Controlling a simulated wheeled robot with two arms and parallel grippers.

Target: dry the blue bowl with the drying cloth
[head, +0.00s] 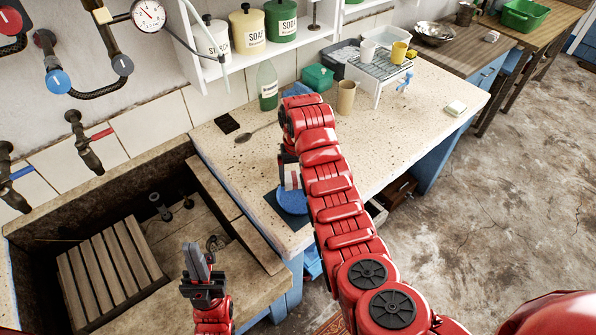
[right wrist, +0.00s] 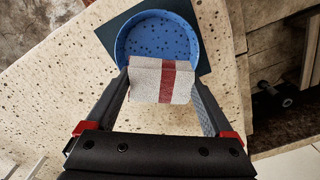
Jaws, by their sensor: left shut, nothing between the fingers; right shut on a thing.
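The blue bowl (right wrist: 160,38) stands on a dark mat (right wrist: 122,22) on the speckled counter, with dark drops on its inside. In the head view the bowl (head: 292,200) is partly hidden behind my right arm. My right gripper (right wrist: 163,85) is shut on the drying cloth (right wrist: 147,78), a pale cloth with a red stripe. The cloth is at the bowl's near rim and overlaps it in the right wrist view; I cannot tell whether it touches the bowl. My left gripper (head: 198,262) is shut and empty over the front of the stone trough.
The stone trough (head: 222,205) with a slatted wooden rack (head: 108,265) lies left of the counter. A spoon (head: 255,132), a green bottle (head: 267,86), a brown cup (head: 346,97) and a dish rack (head: 378,68) stand further back. The counter's right part is clear around a sponge (head: 455,107).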

